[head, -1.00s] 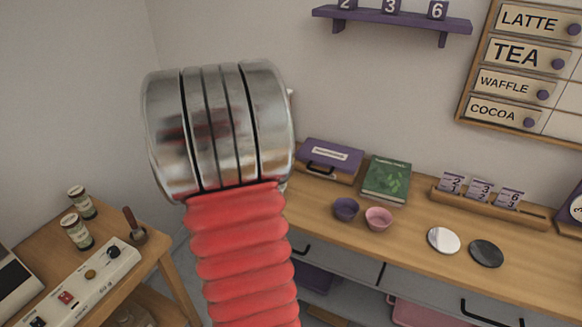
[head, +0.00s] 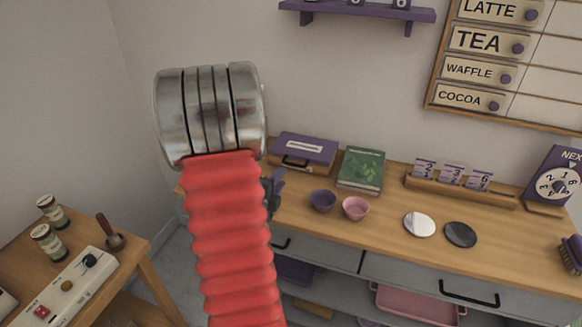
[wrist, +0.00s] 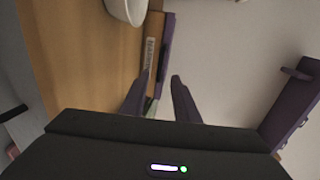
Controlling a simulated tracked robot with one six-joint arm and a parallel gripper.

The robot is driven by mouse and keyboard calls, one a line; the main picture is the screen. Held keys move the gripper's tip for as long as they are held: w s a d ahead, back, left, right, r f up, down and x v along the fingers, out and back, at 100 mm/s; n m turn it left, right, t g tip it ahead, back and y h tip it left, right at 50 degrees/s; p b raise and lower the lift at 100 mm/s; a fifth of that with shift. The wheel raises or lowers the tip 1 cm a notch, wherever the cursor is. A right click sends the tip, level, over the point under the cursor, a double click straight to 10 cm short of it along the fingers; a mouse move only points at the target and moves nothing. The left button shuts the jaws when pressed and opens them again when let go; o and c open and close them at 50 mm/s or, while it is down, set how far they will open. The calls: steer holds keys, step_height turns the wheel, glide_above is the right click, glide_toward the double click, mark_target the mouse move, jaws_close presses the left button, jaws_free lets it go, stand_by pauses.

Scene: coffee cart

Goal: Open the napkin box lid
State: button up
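The napkin box (head: 303,150) is a purple box on a wooden base, with a white label on its lid and a dark handle on its front. It stands at the back left of the wooden counter, and its lid is down. My gripper (head: 273,190) shows only partly in the head view, behind my red arm, in front of and a little left of the box. In the wrist view, my gripper (wrist: 160,84) has two purple fingers spread apart with nothing between them. A purple strip with a label (wrist: 150,52), which looks like the box, lies beyond the fingertips.
Two discs, a number rack (head: 460,188) and a dial sign (head: 556,184) are farther right. A purple shelf (head: 358,14) hangs above.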

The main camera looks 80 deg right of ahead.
mark_target(292, 165)
steer(key=x, duration=1.1)
steer(key=shift+d+f, duration=0.15)
steer(key=shift+d, duration=0.25)
jaws_close()
steer(key=shift+s+a, duration=0.1)
steer(key=shift+a, duration=0.2)
steer(key=shift+d, duration=0.25)
